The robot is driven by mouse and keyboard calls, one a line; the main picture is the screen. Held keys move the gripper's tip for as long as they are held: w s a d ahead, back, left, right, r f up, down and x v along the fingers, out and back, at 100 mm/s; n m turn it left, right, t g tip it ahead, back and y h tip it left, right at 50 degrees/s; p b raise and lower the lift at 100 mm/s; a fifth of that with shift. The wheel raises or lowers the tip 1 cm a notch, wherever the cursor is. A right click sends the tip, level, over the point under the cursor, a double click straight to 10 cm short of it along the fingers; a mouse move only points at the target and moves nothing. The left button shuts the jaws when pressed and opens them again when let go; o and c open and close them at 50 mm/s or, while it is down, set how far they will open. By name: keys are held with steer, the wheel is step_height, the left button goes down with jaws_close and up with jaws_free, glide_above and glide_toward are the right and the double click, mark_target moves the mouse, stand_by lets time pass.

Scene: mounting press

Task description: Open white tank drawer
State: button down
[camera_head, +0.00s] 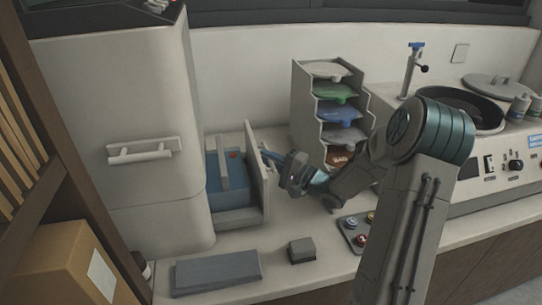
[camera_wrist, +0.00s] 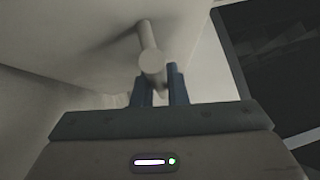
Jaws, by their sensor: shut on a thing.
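The white tank drawer (camera_head: 257,178) stands pulled out from the right side of the tall white cabinet (camera_head: 150,110). A blue tank (camera_head: 214,175) shows inside it, behind the upright front panel. My gripper (camera_head: 268,155) is at the outer face of that panel, reaching in from the right. In the wrist view my gripper (camera_wrist: 160,88) has its two blue fingers on either side of a pale round handle bar (camera_wrist: 152,58), shut on it. In the head view the handle is mostly hidden by the fingers.
A rack (camera_head: 305,110) of coloured trays stands behind my arm. A grey slab (camera_head: 217,272), a small dark block (camera_head: 301,250) and a button panel (camera_head: 352,234) lie on the counter in front. The counter right of the drawer front has some free room.

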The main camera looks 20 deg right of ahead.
steer(key=c, duration=1.7)
jaws_free()
steer(key=shift+s, duration=0.1)
steer(key=v, duration=1.3)
steer(key=shift+s+d, duration=0.25)
steer(key=shift+o, duration=1.1)
steer(key=shift+a, duration=0.1)
